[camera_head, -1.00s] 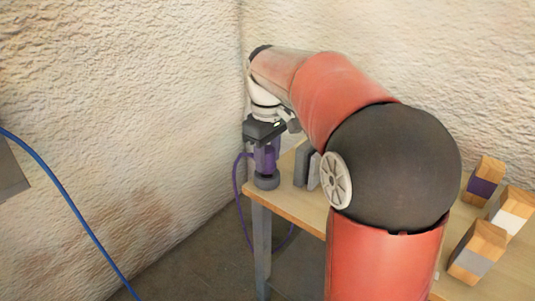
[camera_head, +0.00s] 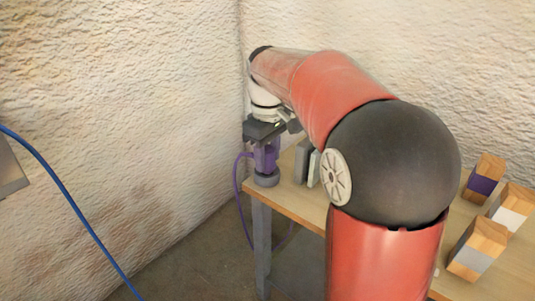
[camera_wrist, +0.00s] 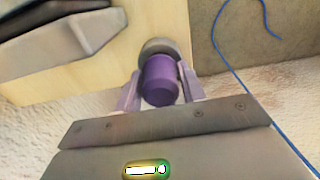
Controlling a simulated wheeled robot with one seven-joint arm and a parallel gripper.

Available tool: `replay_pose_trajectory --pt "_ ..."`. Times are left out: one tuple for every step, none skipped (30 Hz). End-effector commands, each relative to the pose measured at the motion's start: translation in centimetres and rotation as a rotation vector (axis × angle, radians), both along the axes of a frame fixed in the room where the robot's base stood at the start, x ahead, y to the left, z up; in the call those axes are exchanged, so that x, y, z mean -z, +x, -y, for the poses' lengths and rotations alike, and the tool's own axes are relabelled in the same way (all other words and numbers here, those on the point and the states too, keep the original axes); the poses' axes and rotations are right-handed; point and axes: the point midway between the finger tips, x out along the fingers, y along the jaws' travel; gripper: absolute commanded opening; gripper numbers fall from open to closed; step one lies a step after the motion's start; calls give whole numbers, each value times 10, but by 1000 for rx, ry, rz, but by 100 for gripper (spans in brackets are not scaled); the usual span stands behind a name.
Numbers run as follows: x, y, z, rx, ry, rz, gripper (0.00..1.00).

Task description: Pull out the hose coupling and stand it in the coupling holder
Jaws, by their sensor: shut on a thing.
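The purple hose coupling (camera_wrist: 160,80) is upright between the two fingers of my gripper (camera_head: 266,152), which is shut on it. Below it is a round grey coupling holder (camera_head: 267,180) at the near left corner of the wooden table. The holder's grey rim also shows in the wrist view (camera_wrist: 157,46). The coupling's lower end is at the holder; I cannot tell how deep it sits. A purple hose (camera_head: 239,190) loops from beside the coupling down past the table edge.
The wooden table (camera_head: 300,208) stands close to rough plaster walls. Grey upright plates (camera_head: 303,160) stand just right of the holder. Several wooden blocks with coloured bands (camera_head: 484,180) are at the right. A blue hose (camera_head: 72,203) hangs from a grey panel (camera_head: 10,172) at the left.

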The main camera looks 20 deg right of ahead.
Motion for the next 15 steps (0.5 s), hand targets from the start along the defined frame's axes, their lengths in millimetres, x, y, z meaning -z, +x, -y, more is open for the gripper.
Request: replay_pose_trajectory --pt "0 0 0 0 0 0 3" --pt "0 0 0 0 0 0 3" --pt "0 0 0 0 0 0 3" --pt "0 0 0 0 0 0 3" --pt "0 0 0 0 0 0 3" --pt "0 0 0 0 0 0 3" --pt "0 0 0 0 0 0 3" --pt "0 0 0 0 0 0 3" --pt "0 0 0 0 0 0 3" --pt "0 0 0 0 0 0 3" --pt "1 0 0 0 0 0 3" --pt "2 0 0 0 0 0 3" --pt "2 0 0 0 0 0 3" --pt "3 0 0 0 0 0 3" --pt "4 0 0 0 0 0 3"
